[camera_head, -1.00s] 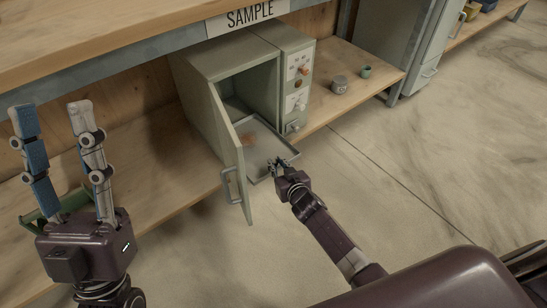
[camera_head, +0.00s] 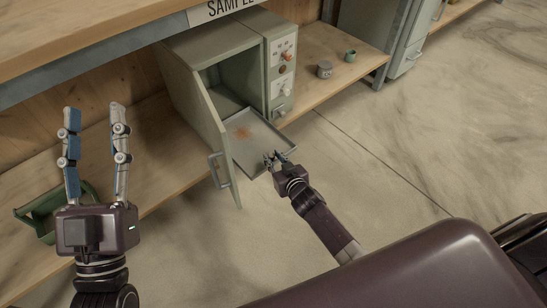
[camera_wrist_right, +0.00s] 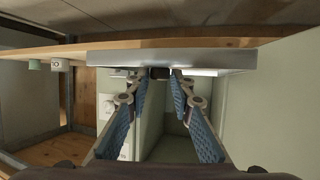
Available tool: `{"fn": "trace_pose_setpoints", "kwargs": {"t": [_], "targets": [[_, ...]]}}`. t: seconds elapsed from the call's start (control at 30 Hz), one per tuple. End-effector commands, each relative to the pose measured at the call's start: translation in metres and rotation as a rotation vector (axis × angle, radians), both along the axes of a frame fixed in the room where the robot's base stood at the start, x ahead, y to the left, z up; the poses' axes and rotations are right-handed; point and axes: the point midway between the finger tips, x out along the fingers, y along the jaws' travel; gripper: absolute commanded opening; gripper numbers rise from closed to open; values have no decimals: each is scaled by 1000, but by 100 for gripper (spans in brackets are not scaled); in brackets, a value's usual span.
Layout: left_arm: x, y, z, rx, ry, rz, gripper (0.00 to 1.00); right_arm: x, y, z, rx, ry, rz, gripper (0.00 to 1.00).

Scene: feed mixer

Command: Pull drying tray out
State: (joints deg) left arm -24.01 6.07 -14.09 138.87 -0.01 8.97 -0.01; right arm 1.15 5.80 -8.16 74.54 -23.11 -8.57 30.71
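The drying tray (camera_head: 262,150) is a flat grey metal tray with a brown patch on it. It sticks out of the open chamber of the grey-green oven (camera_head: 193,50), level, its rear part still inside. My right gripper (camera_head: 275,160) is at the tray's front edge. In the right wrist view, its fingers (camera_wrist_right: 161,82) close in on a small dark handle on the tray's front (camera_wrist_right: 220,59). The oven door (camera_head: 213,140) stands open to the left of the tray. My left gripper (camera_head: 94,112) is raised, open and empty, at the left.
A green container (camera_head: 38,222) sits on the low wooden shelf behind my left gripper. A grey jar (camera_head: 324,70) and small green cup (camera_head: 350,56) stand right of the oven's knob panel (camera_head: 284,72). The floor in front is clear.

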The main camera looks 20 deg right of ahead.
Motion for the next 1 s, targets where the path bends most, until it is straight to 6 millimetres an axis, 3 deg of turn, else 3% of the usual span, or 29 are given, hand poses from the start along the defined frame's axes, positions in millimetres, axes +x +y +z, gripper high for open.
{"fn": "trace_pose_setpoints", "kwargs": {"t": [0.1,0.47,0.67,1.0], "targets": [[0,0,0,0,0,0,40,0,0,0,0,0,0,35],[-1,0,1,-1,-4,-1,40,-4,0,1,0,0,0,35],[0,0,1,0,-3,-1,40,-28,-1,10,-2,1,1,35],[0,0,1,-1,-2,0,40,-86,-3,35,0,1,0,35]]}}
